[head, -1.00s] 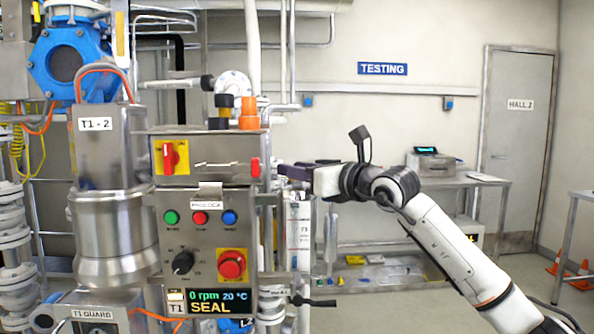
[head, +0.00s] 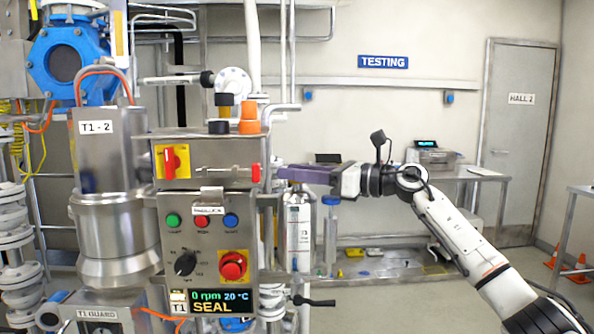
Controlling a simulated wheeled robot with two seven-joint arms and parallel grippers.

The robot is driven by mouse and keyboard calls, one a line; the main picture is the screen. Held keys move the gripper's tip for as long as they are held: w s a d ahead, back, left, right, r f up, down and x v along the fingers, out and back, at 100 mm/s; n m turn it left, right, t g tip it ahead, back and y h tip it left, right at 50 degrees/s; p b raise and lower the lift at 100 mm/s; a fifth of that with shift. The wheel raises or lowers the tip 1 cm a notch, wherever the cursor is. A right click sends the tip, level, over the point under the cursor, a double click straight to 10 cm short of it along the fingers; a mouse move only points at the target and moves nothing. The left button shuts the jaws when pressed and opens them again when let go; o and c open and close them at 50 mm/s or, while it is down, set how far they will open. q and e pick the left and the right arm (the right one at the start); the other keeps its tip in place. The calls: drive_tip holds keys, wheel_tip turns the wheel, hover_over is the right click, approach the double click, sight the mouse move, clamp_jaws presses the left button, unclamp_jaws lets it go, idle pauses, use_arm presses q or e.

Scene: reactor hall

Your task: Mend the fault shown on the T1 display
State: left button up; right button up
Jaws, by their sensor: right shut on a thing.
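The T1 display (head: 209,301) on the steel control panel reads "0 rpm 20 °C" and "SEAL". Above it are green, red and blue buttons, a black selector (head: 185,263) and a red stop knob (head: 233,265) on yellow. The upper box carries a red switch (head: 171,161) on a yellow plate and a small red handle (head: 255,172) at its right end. My right gripper (head: 284,173) reaches in from the right at the box's right side, its jaws shut beside the red handle. The grasp itself is too small to see clearly. My left gripper is out of view.
A black and an orange fitting (head: 249,118) stand on the box top. The steel T1-2 vessel (head: 110,200) and T1 guard (head: 98,318) are at left.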

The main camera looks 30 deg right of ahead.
drive_tip(key=shift+f+n+g+y, duration=0.1)
drive_tip(key=shift+n+g+y, duration=0.5)
drive_tip(key=shift+y, duration=0.1)
drive_tip(key=o, duration=1)
drive_tip(key=shift+o, duration=0.2)
drive_tip(key=shift+s+d, duration=0.4)
drive_tip(key=shift+d, duration=0.05)
drive_tip(key=b+v, duration=0.2)
drive_tip(key=v, duration=0.7)
drive_tip(key=shift+s, duration=0.1)
drive_tip(key=shift+d, duration=0.1)
